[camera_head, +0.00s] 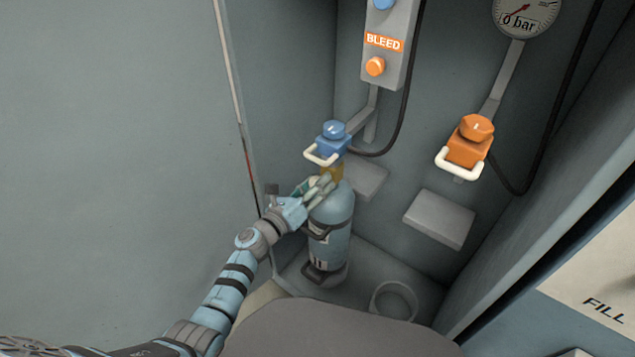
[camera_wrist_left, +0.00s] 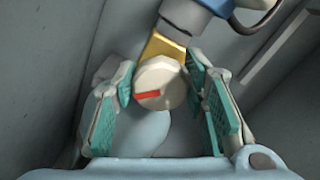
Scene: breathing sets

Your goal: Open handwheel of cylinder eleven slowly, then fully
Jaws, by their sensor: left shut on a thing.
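Cylinder eleven (camera_head: 330,238) is a blue-grey bottle marked 11. It stands upright in the left bay of the cabinet, with dark straps around it. Its brass valve (camera_wrist_left: 165,47) sits under a blue connector (camera_head: 331,139). The handwheel (camera_wrist_left: 160,84) is a cream round knob with a red mark, facing the left wrist camera. My left gripper (camera_head: 319,190) reaches in from the left at the cylinder's top. Its teal-padded fingers (camera_wrist_left: 168,95) lie on both sides of the handwheel, shut on it. In the head view the fingers mostly hide the handwheel. My right gripper is in neither view.
An orange connector (camera_head: 467,144) with a white handle hangs at right above an empty grey ledge (camera_head: 439,218). A gauge (camera_head: 525,14) reads about 0 bar. A BLEED panel (camera_head: 384,44) is above. An empty ring (camera_head: 394,300) is on the floor. Cabinet walls stand close on both sides.

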